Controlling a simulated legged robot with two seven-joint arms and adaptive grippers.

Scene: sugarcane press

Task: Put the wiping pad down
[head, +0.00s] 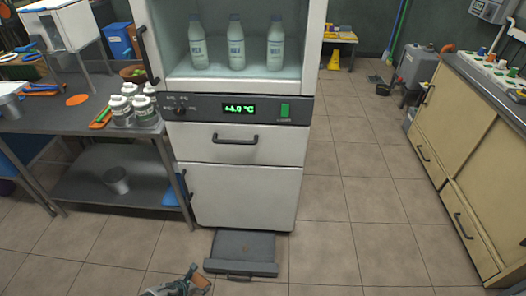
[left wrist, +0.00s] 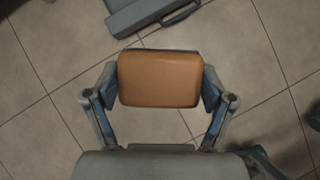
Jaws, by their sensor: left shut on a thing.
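The wiping pad (left wrist: 160,79) is an orange-brown block with rounded corners. In the left wrist view it sits between the two fingers of my left gripper (left wrist: 159,92), which is shut on it. The pad is held over the tiled floor, in front of the fridge (head: 243,192). My right gripper is not in view.
A grey tray with a handle (head: 242,252) sticks out at floor level under the fridge. A steel table (head: 62,121) with several white-capped jars (head: 133,106) stands left. Beige cabinets (head: 458,160) stand right. The tiled floor (head: 350,210) between is clear.

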